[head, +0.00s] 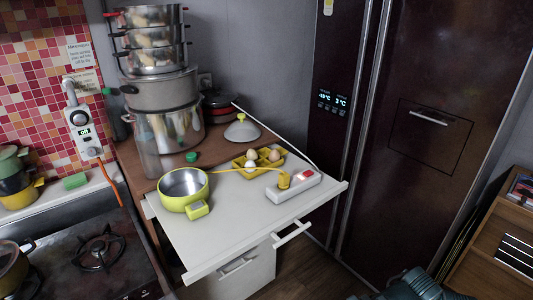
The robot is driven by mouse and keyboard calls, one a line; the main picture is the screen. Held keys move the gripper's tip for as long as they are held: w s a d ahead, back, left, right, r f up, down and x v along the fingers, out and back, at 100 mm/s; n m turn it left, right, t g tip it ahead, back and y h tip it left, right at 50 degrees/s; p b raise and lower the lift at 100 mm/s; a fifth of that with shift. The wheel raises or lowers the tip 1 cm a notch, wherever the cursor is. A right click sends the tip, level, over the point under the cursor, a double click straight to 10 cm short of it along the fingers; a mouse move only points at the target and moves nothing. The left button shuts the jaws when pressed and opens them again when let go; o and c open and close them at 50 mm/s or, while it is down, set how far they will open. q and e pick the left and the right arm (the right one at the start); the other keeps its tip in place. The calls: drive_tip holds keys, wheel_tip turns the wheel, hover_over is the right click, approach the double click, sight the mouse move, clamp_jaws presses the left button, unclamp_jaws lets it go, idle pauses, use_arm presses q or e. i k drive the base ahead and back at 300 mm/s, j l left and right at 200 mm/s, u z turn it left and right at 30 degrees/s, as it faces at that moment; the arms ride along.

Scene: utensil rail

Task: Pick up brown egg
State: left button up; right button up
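A yellow egg tray (240,167) sits near the back of the white pull-out surface. The brown egg (274,155) appears to be the tan one at the right side of the tray. A paler egg (251,154) sits to its left, and a whitish egg (249,165) is just in front of that one. The eggs are small here, so their exact shades are hard to tell.
A yellow-handled pot (183,188) stands left of the tray. A white power strip (293,188) with a yellow plug and cord lies in front. A grey lid (241,131) is behind. Stacked pots (169,129) stand at back left. The surface's front is clear.

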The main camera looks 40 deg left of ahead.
sight(274, 155)
drive_tip(key=i+l+u, duration=0.1)
drive_tip(key=i+u, duration=0.15)
drive_tip(key=u, duration=0.2)
drive_tip(key=i+l+u, duration=0.2)
drive_tip(key=u, duration=0.2)
drive_tip(key=i+l+u, duration=0.25)
drive_tip(key=u, duration=0.2)
